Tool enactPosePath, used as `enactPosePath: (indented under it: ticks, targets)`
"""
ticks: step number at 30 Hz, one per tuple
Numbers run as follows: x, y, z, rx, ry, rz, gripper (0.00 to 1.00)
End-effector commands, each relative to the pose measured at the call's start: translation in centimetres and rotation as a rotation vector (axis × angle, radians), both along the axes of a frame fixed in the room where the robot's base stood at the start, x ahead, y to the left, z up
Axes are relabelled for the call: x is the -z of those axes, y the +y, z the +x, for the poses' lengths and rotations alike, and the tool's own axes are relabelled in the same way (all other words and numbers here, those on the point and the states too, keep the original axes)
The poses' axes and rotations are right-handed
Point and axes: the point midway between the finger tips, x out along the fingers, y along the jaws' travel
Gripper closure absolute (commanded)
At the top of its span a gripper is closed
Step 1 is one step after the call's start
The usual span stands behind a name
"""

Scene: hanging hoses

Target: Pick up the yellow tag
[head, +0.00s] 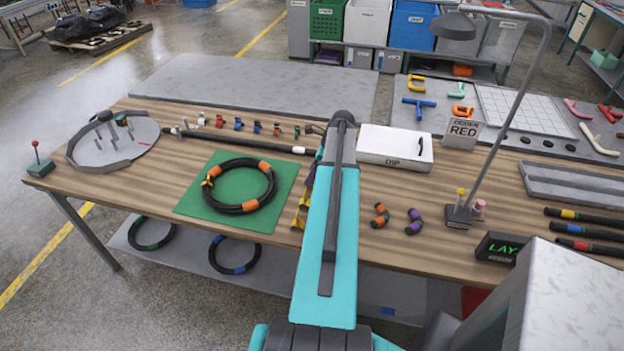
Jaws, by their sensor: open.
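A small yellow piece (207,182), which looks like a tag, sits at the left side of a black hose coil (246,203) with orange bands. The coil lies on a green mat (190,205) on the table. Another yellow and black piece (301,216) lies to the right of the mat, partly hidden by my teal arm, so its shape is unclear. A row of small coloured clips (238,124) stands behind the mat; no yellow one is clear among them. My arm reaches forward over the table, and my gripper is hidden behind it.
Short hose pieces with orange bands (380,215) and purple bands (413,222) lie right of my arm. A ringed grey disc (118,155) is far left. Bare wood shows in front of the disc.

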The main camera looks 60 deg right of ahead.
Motion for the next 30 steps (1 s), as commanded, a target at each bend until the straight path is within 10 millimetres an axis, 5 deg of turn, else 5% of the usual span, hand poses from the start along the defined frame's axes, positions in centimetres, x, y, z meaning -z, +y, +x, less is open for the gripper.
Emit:
enactPosePath:
  ticks: [21, 30]
  targets:
    - [0.62, 0.13, 0.28, -0.001, 0.000, 0.000, 0.50]
    - [0.61, 0.16, 0.30, -0.001, 0.000, 0.000, 0.94]
